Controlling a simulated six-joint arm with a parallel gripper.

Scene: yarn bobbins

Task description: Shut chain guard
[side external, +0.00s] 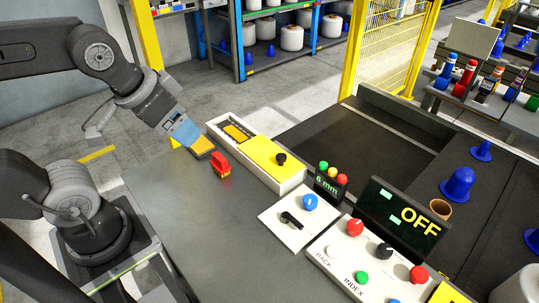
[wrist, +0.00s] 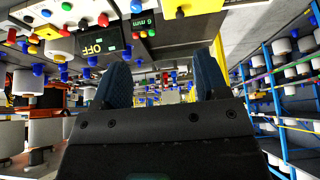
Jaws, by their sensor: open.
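The chain guard appears to be the yellow sliding cover (side external: 266,157) with a black knob (side external: 280,159), on a long pale housing (side external: 291,184). The cover lies over the near right part. The far left part of the housing is uncovered and shows a dark recess with a yellow piece (side external: 236,132). My gripper (side external: 203,150) is beside the left end of the housing, apart from the knob. In the wrist view my gripper (wrist: 162,72) has its two blue fingers spread with nothing between them. The yellow cover (wrist: 197,5) shows at the top edge there.
A "6 mm" light box (side external: 328,184), an OFF display (side external: 400,222), a switch panel (side external: 287,228) and a button panel (side external: 340,262) stand right of the housing. The table's left middle is clear.

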